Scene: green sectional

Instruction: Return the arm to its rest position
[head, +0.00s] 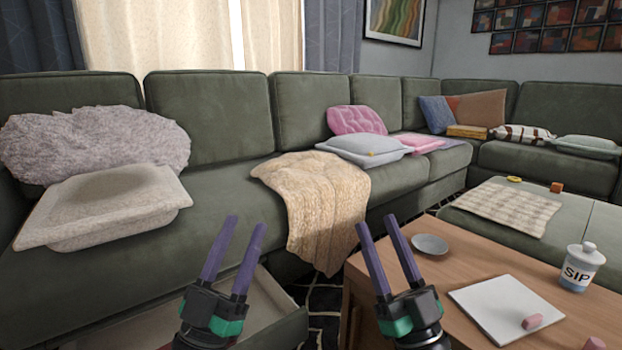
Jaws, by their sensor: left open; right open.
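My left gripper (237,248) is at the bottom middle, in front of the sofa seat. Its two purple fingers point up and are apart, with nothing between them. My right gripper (384,244) is to its right, near the left end of the wooden table (462,248). Its purple fingers are also apart and empty. Both arms are mostly hidden below the bottom edge of the picture.
A green sectional sofa (222,200) spans the back, with cushions and a knitted cream blanket (322,200) hanging over its front. An open drawer (275,300) is below the seat. The table holds a grey dish (430,244), white sheet (490,310) and SIP jar (580,270).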

